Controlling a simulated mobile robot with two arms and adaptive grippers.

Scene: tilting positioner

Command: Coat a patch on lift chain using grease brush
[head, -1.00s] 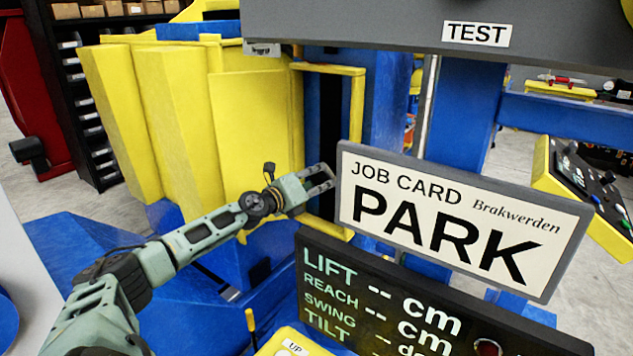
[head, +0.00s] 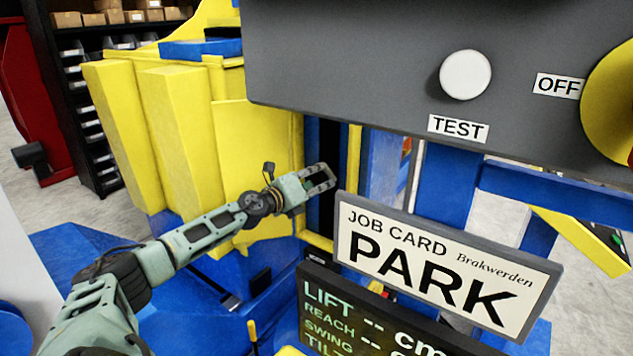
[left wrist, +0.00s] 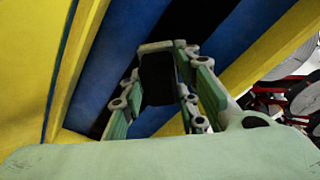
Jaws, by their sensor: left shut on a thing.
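My left gripper (head: 322,178) reaches in from the left, in front of the dark upright slot (head: 329,150) in the yellow-edged frame. In the left wrist view its fingers (left wrist: 160,90) close on a black block (left wrist: 157,77), apparently part of the grease brush; no bristles show. A dark band (left wrist: 195,25) between blue sides lies behind it. This may be where the lift chain runs, but no links can be made out. I cannot tell whether the held thing touches anything. My right gripper is in neither current view.
A grey panel (head: 350,60) with a white TEST button (head: 465,75) overhangs the right. A PARK job card (head: 435,265) stands just right of the gripper, above a display (head: 350,315). Yellow housing (head: 175,130) rises left of the slot.

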